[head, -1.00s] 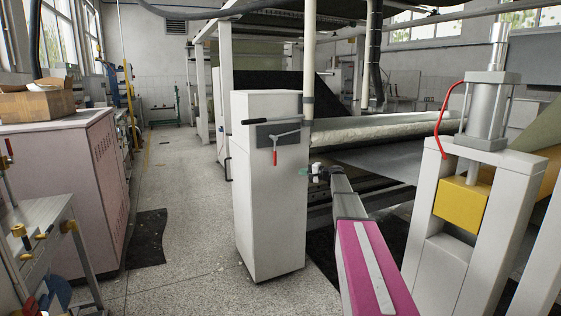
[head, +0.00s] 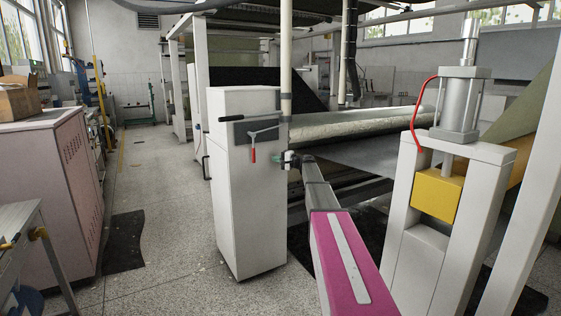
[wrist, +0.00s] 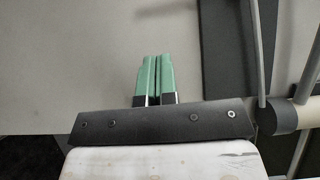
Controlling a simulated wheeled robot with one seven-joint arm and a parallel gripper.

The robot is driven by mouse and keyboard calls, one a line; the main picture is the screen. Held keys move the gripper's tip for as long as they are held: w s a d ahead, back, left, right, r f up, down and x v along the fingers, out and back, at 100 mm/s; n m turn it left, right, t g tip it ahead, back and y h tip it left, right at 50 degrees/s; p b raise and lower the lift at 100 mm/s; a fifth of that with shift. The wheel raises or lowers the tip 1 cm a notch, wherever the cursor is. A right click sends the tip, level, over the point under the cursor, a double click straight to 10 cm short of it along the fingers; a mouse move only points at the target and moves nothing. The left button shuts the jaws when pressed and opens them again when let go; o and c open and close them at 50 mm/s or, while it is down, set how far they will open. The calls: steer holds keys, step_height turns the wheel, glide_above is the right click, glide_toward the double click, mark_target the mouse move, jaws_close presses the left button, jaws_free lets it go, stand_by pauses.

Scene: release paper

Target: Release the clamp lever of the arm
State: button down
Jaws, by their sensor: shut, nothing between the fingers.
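The clamp lever with its red grip (head: 253,155) hangs on a dark plate (head: 241,132) on the front of a white cabinet (head: 240,215). A thin grey bar (head: 264,134) runs beside the red grip, at its upper end. My gripper (head: 280,158) is just right of the red grip, near the cabinet's right edge, apart from the lever as far as I can tell. In the wrist view its green fingers (wrist: 156,76) are together and empty against the pale cabinet face (wrist: 70,60). The dark plate (wrist: 222,50) and a grey rod (wrist: 263,55) show to their right.
A black bar handle (head: 244,118) sticks out above the plate. A white post with a yellow block (head: 438,195) and a cylinder (head: 459,108) stands at right. A pink cabinet (head: 50,190) is at left. The speckled floor (head: 165,220) between is mostly open.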

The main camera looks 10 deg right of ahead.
steer(key=w+a, duration=0.2)
steer(key=a, duration=0.5)
steer(key=shift+w+a, duration=0.25)
steer(key=shift+a, duration=0.1)
steer(key=shift+a, duration=0.15)
steer(key=s+a+r+m+t, duration=0.2)
steer(key=a+r+m, duration=0.2)
steer(key=a, duration=0.3)
steer(key=s+a+r+m+t+y, duration=0.1)
steer(key=s+a+r+m+t, duration=0.2)
steer(key=a+r+m, duration=0.2)
steer(key=shift+a+r+m+t, duration=0.3)
steer(key=shift+a+m, duration=0.2)
steer(key=shift+a, duration=0.9)
steer(key=shift+r, duration=0.1)
